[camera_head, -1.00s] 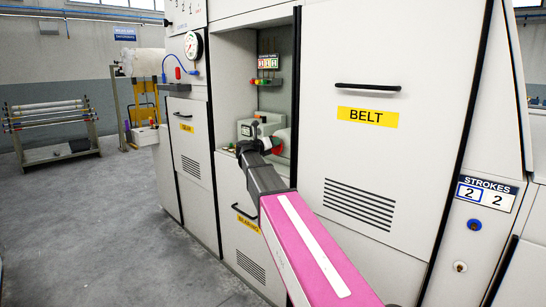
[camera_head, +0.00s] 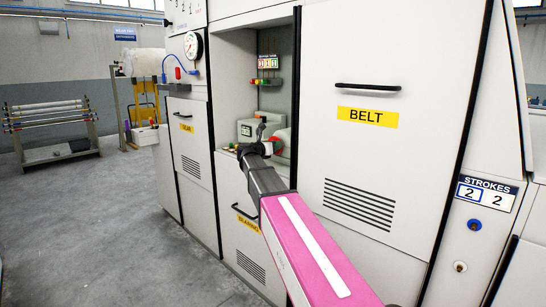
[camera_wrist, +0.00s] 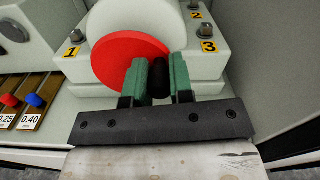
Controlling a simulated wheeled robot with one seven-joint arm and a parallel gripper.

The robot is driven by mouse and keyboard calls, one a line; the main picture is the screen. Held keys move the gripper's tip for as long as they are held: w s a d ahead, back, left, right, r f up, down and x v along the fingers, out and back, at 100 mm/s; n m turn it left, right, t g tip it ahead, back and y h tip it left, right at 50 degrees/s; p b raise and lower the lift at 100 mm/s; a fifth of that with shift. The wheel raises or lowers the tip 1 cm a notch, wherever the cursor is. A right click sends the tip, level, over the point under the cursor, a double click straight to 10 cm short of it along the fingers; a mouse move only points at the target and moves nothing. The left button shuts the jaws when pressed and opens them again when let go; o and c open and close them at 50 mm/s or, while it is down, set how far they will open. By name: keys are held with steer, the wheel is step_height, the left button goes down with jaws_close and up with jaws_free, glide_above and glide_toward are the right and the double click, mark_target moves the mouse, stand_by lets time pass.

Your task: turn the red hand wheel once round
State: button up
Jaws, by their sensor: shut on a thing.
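The red hand wheel (camera_wrist: 112,55) fills the upper middle of the wrist view, a flat red disc in front of a round white housing. A dark knob-like handle (camera_wrist: 157,80) stands at its lower right edge. My gripper (camera_wrist: 158,74) has its green fingers on both sides of that handle, shut on it. In the head view my gripper (camera_head: 263,138) reaches into an open recess of the machine. There only a bit of the red wheel (camera_head: 280,148) shows; the handle is hidden by my arm and hand.
The belt door (camera_head: 420,155) borders the recess on the right, with a lower door (camera_head: 243,240) beneath it. Numbered bolts surround the wheel. Red and blue sliders (camera_wrist: 32,100) sit left of it. A counter panel (camera_head: 268,63) with coloured lamps hangs above. The grey floor at left is open.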

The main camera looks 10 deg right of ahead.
steer(key=shift+s+f+m, duration=0.1)
steer(key=shift+m, duration=0.2)
steer(key=shift+s+d+f+m, duration=0.1)
steer(key=shift+f+m, duration=0.25)
steer(key=shift+m, duration=0.75)
steer(key=shift+f+m, duration=0.25)
steer(key=shift+m, duration=0.65)
steer(key=shift+f+m, duration=0.1)
steer(key=shift+m, duration=0.2)
steer(key=shift+f+m, duration=0.35)
steer(key=shift+m, duration=0.95)
